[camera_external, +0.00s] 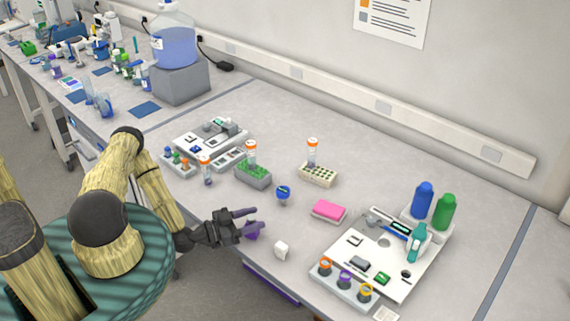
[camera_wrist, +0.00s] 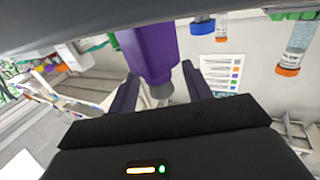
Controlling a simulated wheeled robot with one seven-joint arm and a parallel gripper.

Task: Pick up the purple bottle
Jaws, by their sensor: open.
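The purple bottle (camera_wrist: 147,45) fills the upper middle of the wrist view, with its grey neck end toward my palm. My gripper (camera_wrist: 160,88) is open, with one purple finger on each side of the bottle. Whether either finger touches it I cannot tell. In the outside view my gripper (camera_external: 257,219) is over the near edge of the bench. The bottle (camera_external: 252,236) shows there only as a small purple patch by the fingers, mostly hidden.
A white cube (camera_external: 282,249) sits right of my gripper, and a round blue-topped item (camera_external: 283,193) stands beyond it. A pink block (camera_external: 329,210) and a white tray (camera_external: 335,246) are farther right. Green (camera_external: 252,172) and beige (camera_external: 318,175) racks stand behind.

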